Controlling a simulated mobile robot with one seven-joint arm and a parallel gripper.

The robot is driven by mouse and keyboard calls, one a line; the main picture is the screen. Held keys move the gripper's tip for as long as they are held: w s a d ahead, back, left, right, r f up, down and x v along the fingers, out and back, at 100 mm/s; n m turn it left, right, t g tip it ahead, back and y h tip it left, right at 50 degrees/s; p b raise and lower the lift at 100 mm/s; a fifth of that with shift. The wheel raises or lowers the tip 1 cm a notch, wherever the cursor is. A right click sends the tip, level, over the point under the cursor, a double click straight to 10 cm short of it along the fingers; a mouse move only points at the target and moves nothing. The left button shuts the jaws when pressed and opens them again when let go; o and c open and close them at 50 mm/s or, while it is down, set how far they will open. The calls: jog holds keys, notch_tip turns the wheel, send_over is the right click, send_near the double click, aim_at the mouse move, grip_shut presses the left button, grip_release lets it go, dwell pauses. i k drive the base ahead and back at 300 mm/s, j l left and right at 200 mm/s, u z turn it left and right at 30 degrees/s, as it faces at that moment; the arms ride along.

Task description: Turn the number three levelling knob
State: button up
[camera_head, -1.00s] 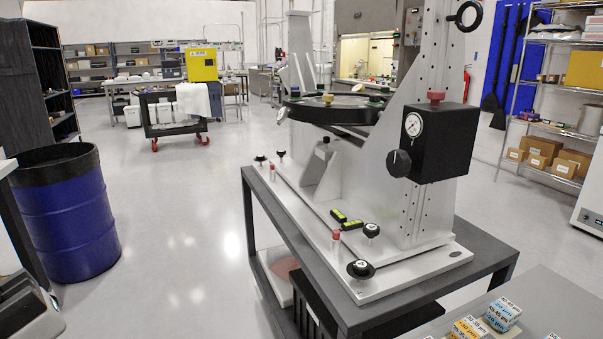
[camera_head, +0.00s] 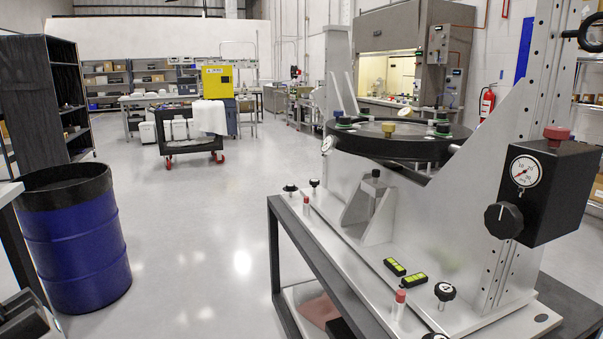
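The mirror fixture's silver base plate (camera_head: 362,268) lies on a dark table frame at the right. Black levelling knobs stand upright along it. One knob (camera_head: 445,291) with a white mark on top is near the front, beside a red-topped post (camera_head: 399,297). Another knob (camera_head: 434,336) is cut off by the bottom edge. Two small knobs stand at the far left end, one at the corner (camera_head: 290,188) and one just right of it (camera_head: 314,184). I cannot read which knob is number three.
A round mirror mount (camera_head: 392,147) sits above the plate. A black box with a gauge (camera_head: 545,193) juts out at right. Two black-and-green levels (camera_head: 395,266) lie on the plate. A blue drum (camera_head: 77,250) stands at left. The floor (camera_head: 195,265) between is clear.

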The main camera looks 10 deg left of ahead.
aim_at(314, 182)
jog(key=i+j+u, duration=0.15)
jog(key=i+j, duration=1.55)
jog(key=i, duration=0.35)
jog(key=i+j, duration=0.1)
jog(key=i, duration=0.4)
jog(key=i+l, duration=0.1)
jog(key=u, duration=0.05)
